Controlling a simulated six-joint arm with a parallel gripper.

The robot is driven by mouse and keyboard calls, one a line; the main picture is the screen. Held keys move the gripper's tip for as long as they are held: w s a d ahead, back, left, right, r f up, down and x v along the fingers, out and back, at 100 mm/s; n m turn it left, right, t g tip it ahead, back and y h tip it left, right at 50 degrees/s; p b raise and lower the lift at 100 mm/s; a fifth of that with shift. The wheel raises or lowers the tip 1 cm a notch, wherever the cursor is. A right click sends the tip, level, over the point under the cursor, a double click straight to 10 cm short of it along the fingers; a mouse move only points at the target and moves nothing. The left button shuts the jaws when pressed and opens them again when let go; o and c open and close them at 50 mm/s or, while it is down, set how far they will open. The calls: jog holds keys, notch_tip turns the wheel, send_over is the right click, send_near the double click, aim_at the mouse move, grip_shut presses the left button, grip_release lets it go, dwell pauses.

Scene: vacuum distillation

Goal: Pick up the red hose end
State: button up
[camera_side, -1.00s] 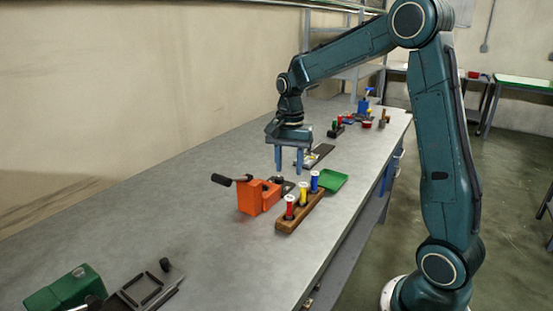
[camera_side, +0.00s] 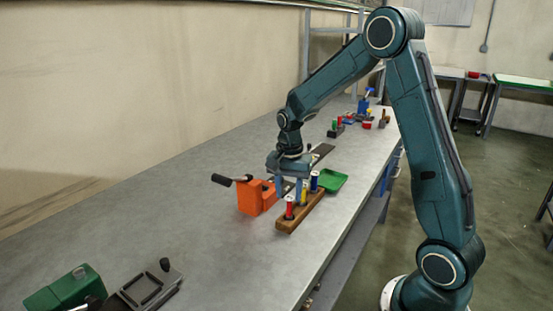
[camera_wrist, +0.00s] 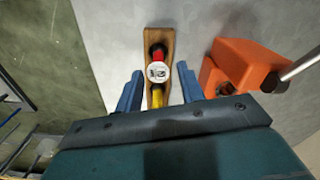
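The red hose end (camera_side: 289,206), a short red piece with a white top, stands upright at the near end of a wooden rack (camera_side: 285,229). In the wrist view the red hose end (camera_wrist: 158,67) shows just ahead of the fingertips, near the middle of the gap. Yellow (camera_side: 304,195) and blue (camera_side: 314,181) pieces stand behind it in the same rack. My gripper (camera_side: 289,188) is open and empty, low over the rack. In the wrist view its blue fingers (camera_wrist: 159,80) lie on either side of the row, apart from the red piece.
An orange block (camera_side: 250,198) with a dark handle stands left of the rack, close to my gripper. A green tray (camera_side: 333,181) lies behind the rack. A green device (camera_side: 65,289) is at the near left. The table between is clear.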

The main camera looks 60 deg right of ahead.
aim_at(290, 197)
jog(key=shift+s+f, duration=0.1)
jog(key=shift+f, duration=2.2)
jog(key=shift+c, duration=0.5)
grip_shut()
